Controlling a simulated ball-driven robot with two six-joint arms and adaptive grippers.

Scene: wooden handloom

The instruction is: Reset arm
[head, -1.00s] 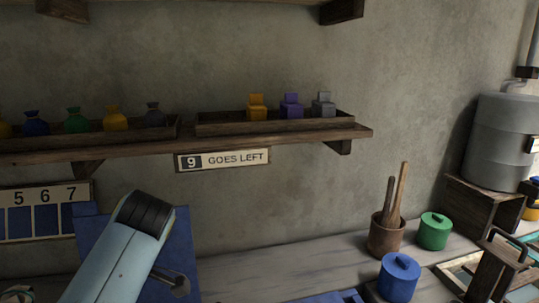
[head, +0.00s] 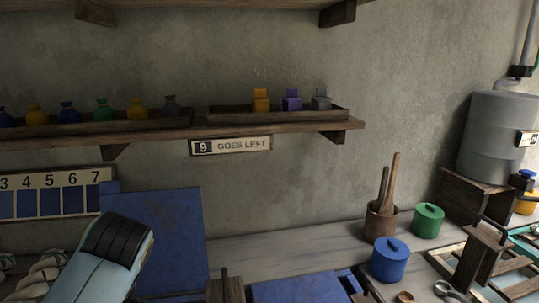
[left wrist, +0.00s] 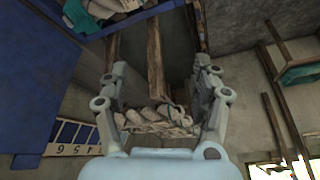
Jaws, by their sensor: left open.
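My left gripper (left wrist: 160,80) shows in the left wrist view with its two fingers spread apart. Nothing is held between them. Pale twisted skeins (left wrist: 155,118) appear beyond the fingers; I cannot tell how far away they are. In the head view a pale blue link of my arm with a black band enters at the lower left, in front of a blue panel (head: 170,235). The gripper's fingers do not show there. My right gripper is in neither view.
A wall shelf (head: 275,136) carries trays of coloured bags and blocks. On the bench (head: 285,242) stand a blue pot (head: 390,262), a green pot (head: 428,222) and a brown pot of sticks (head: 380,226). A wooden frame (head: 515,284) lies at the right.

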